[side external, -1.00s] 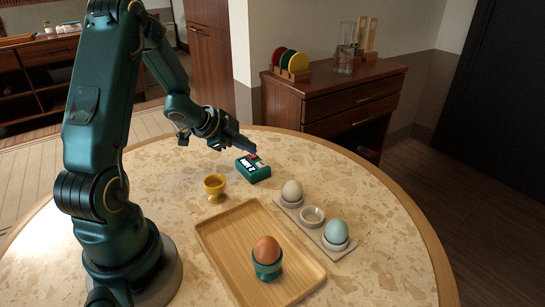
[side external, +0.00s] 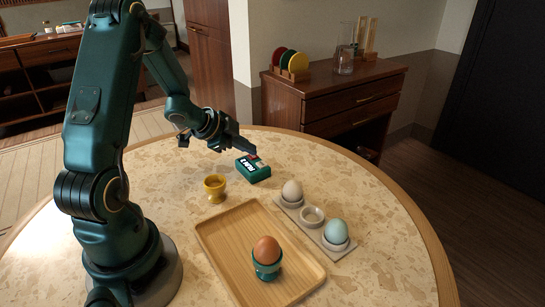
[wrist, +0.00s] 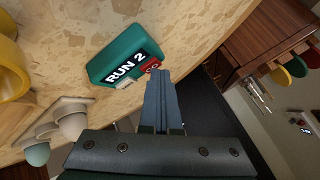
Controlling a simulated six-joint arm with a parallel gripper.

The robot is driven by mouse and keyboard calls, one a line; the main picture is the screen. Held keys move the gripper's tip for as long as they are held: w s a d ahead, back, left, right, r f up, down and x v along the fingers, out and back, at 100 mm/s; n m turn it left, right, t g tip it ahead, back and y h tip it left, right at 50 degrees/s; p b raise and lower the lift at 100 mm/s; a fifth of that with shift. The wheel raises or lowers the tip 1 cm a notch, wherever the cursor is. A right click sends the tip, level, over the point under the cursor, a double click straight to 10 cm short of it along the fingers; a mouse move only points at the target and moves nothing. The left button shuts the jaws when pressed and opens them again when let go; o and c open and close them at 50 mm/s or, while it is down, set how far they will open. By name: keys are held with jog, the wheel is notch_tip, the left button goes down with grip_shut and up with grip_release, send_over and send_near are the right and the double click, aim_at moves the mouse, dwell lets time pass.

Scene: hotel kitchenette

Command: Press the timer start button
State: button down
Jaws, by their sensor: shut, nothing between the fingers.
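The green timer (side external: 256,174) lies on the stone-topped table, its dark display facing up. In the wrist view the timer (wrist: 121,48) reads "RUN 2" in white letters. A small red button (wrist: 153,65) sits at the end of the timer nearest my fingers. My gripper (side external: 250,150) is shut and empty, its tips right at the button end of the timer. In the wrist view my gripper's fingertips (wrist: 158,74) overlap the edge of the button; I cannot tell whether they touch it.
A yellow egg cup (side external: 215,188) stands left of the timer. A wooden tray (side external: 225,238) holds a brown egg (side external: 267,250) in a green cup. A grey holder (side external: 290,204) carries a white egg (side external: 292,190) and a blue egg (side external: 336,231); its middle cup is empty.

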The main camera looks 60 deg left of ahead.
aim_at(250, 157)
jog(key=shift+r, duration=0.65)
jog(key=shift+r, duration=2.5)
jog(key=shift+w+d, duration=0.15)
jog(key=shift+d, duration=0.05)
jog(key=d+r+n+t+y, duration=0.1)
jog(key=d+r+n+t, duration=0.1)
jog(key=d+r, duration=0.45)
jog(key=d+r+n+t+y, duration=0.1)
jog(key=d+r+t, duration=0.25)
jog(key=r, duration=0.55)
jog(key=s+d+f+n+g+h, duration=0.1)
jog(key=s+d+f+g, duration=0.3)
jog(key=s, duration=0.4)
jog(key=s+d+f+n+g+h, duration=0.2)
jog(key=s+d+f+g, duration=0.3)
jog(key=s, duration=0.3)
jog(key=shift+s+d+f+n, duration=0.2)
jog(key=shift+d+f+n, duration=0.1)
jog(key=shift+d+n, duration=0.55)
